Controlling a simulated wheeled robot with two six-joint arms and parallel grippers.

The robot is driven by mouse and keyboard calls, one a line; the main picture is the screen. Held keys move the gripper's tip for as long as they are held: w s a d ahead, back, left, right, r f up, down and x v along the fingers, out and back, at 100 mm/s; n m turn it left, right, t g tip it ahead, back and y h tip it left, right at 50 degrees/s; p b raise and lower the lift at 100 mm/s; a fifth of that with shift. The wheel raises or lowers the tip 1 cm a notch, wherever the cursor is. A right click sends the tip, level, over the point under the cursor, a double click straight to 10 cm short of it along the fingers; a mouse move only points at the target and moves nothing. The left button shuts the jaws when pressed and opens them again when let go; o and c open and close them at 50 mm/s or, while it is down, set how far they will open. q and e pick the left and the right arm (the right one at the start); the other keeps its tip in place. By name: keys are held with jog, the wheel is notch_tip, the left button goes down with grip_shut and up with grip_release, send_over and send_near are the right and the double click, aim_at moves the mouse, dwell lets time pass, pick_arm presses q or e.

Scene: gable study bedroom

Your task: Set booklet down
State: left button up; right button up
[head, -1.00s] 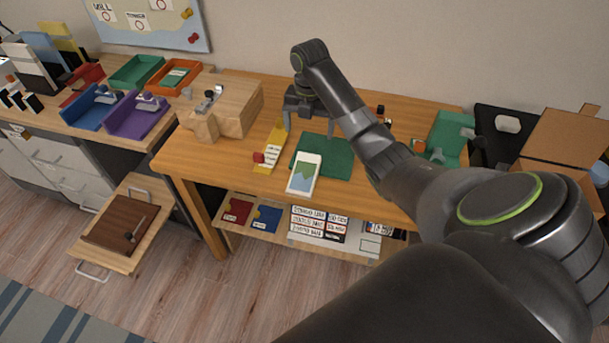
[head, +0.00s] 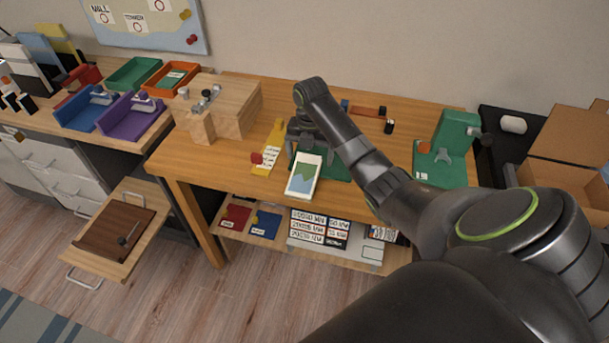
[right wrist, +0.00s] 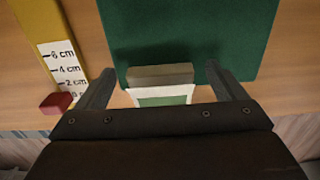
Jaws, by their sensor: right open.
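The booklet (head: 303,176), white with a blue and green landscape picture, is at the front of the wooden table, at the near edge of a dark green mat (head: 336,170). I cannot tell whether it lies flat or leans. My right gripper (head: 307,148) is open just behind and above its far end. In the right wrist view the open fingers (right wrist: 168,88) stand either side of the booklet (right wrist: 163,96), with gaps. A grey-brown bar (right wrist: 160,75) shows at its far end. The palm hides its near part. My left gripper is not in view.
A yellow ruler strip (head: 274,144) with a red block (head: 257,158) lies left of the booklet. A wooden block stand (head: 235,105) is further left. A green stand (head: 456,136) is at the right. The table's front edge is close to the booklet.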

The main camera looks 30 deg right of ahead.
jog(key=c, duration=1.2)
jog(key=shift+r, duration=0.1)
jog(key=shift+r, duration=0.35)
pick_arm(q)
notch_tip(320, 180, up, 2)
jog(key=shift+p, duration=1)
pick_arm(e)
notch_tip(320, 180, up, 8)
jog(key=shift+f, duration=0.25)
pick_arm(q)
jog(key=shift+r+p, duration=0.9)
jog(key=shift+p, duration=0.05)
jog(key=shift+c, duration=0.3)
pick_arm(e)
jog(key=shift+r, duration=0.85)
